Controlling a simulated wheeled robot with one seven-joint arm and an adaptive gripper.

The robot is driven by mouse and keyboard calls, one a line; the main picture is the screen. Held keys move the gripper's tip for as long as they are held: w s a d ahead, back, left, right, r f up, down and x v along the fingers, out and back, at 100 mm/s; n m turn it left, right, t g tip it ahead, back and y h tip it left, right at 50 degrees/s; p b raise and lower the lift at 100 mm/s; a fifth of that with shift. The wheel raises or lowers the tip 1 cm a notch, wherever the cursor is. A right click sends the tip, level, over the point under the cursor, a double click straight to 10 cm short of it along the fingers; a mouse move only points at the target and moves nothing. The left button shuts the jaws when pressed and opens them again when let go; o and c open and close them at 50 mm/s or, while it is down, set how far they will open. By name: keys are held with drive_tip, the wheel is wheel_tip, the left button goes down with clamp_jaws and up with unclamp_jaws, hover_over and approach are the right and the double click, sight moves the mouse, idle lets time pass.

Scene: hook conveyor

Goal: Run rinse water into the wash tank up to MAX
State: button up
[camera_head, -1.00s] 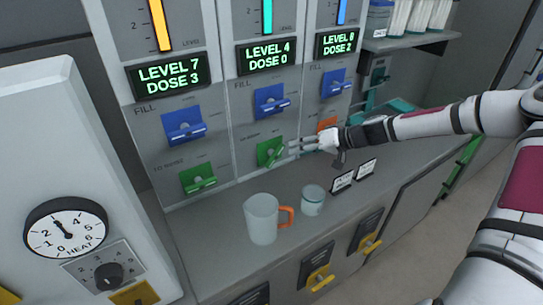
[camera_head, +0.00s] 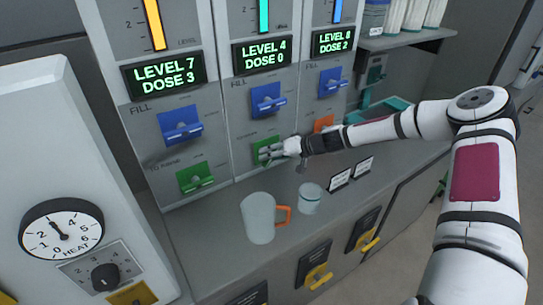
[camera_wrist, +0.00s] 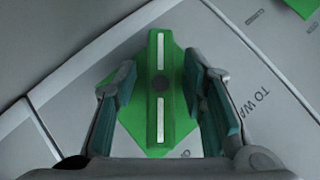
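The middle column's green handle plate (camera_head: 263,144) is partly covered by my gripper (camera_head: 267,153). In the wrist view the green handle (camera_wrist: 160,85), with a white stripe down it, stands between my two open fingers. Gaps show on both sides. Blue fill handles sit on the left (camera_head: 180,127), middle (camera_head: 267,100) and right (camera_head: 332,83) columns. The middle display (camera_head: 264,55) reads LEVEL 4, DOSE 0, under a teal level bar (camera_head: 265,14). The left display (camera_head: 163,78) reads LEVEL 7, DOSE 3; the right (camera_head: 333,42) LEVEL 8, DOSE 2. I cannot tell which tank is wash.
The left green handle (camera_head: 195,177) and an orange handle (camera_head: 323,123) are nearby. A mug with orange handle (camera_head: 258,218) and a small jar (camera_head: 309,198) stand on the counter below. Yellow handles line the front. A heat dial (camera_head: 60,230) is at left.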

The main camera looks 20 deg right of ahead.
clamp_jaws()
drive_tip(key=shift+m+y+b, duration=0.3)
drive_tip(key=shift+y, duration=0.1)
idle(0.5)
drive_tip(key=m+y+b, duration=0.1)
drive_tip(key=y+b, duration=0.1)
drive_tip(key=shift+f+m+y, duration=0.1)
drive_tip(key=shift+m+y, duration=0.3)
drive_tip(key=shift+r+m+t+y+b, duration=0.2)
drive_tip(key=shift+m+t+y+b, duration=0.1)
drive_tip(key=shift+m+y+b, duration=1)
drive_tip(key=shift+y, duration=0.4)
unclamp_jaws()
